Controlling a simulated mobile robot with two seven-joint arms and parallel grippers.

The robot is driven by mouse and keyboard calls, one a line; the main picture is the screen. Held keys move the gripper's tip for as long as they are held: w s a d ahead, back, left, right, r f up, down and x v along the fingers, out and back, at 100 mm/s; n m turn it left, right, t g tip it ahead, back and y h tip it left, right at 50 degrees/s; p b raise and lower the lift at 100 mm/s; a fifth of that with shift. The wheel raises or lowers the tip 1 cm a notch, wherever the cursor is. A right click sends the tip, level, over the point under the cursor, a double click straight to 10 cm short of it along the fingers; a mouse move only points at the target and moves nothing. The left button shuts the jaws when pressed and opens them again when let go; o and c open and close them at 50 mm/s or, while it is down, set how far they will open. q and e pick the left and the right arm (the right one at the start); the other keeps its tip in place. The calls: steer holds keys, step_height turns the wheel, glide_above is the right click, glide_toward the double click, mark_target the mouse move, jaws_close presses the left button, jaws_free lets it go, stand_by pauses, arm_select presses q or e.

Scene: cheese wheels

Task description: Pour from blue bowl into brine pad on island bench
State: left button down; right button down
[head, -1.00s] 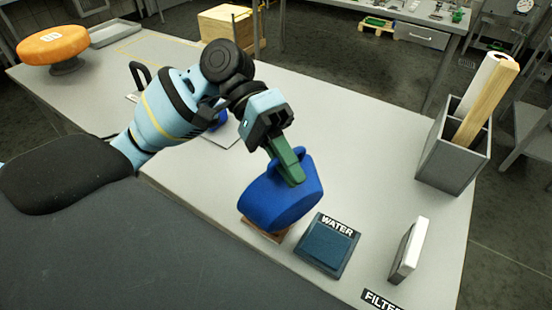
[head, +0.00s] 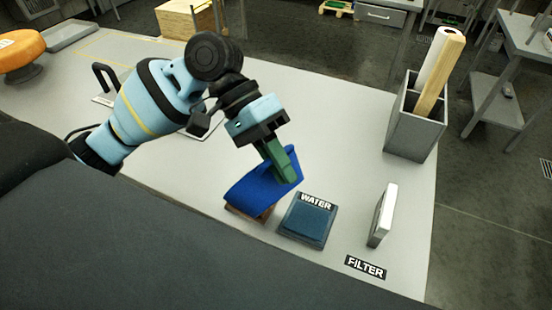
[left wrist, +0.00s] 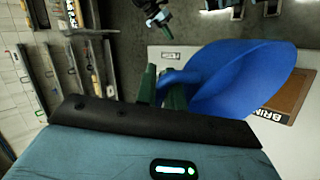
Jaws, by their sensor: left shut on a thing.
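The blue bowl (head: 258,188) hangs tilted steeply in my left gripper (head: 283,165), whose green fingers are shut on its side near the handle. The bowl is over the brown brine pad (head: 238,213), which is partly hidden behind it. In the left wrist view the bowl (left wrist: 235,80) fills the right side beside the fingers (left wrist: 160,88). The brown brine pad (left wrist: 291,97) with a partly cut label lies beyond it there. I cannot see the bowl's contents or any flow.
The blue WATER pad (head: 308,220) lies just right of the brine pad. A white upright block (head: 382,215) and a FILTER label (head: 365,267) are farther right. A grey bin (head: 415,125) with rolls stands at the back right. An orange cheese wheel (head: 20,48) is far left.

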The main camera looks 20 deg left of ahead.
arm_select(q)
steer(key=d, duration=0.1)
steer(key=y, duration=0.1)
steer(key=s+d+t, duration=0.1)
steer(key=shift+d+f+y, duration=0.3)
steer(key=shift+f+y, duration=0.1)
steer(key=d+f+y, duration=0.1)
steer(key=s+d+y, duration=0.1)
steer(key=shift+s+d+f+t, duration=0.2)
steer(key=shift+d+f+t, duration=0.15)
steer(key=shift+d+t, duration=0.05)
steer(key=shift+s+d+f+t+y, duration=0.25)
steer(key=shift+d+f+y, duration=0.15)
steer(key=shift+f+y, duration=0.2)
steer(key=shift+s+d+f+t+y, duration=0.1)
steer(key=shift+d+f+t+y, duration=0.2)
steer(key=shift+f+y, duration=0.25)
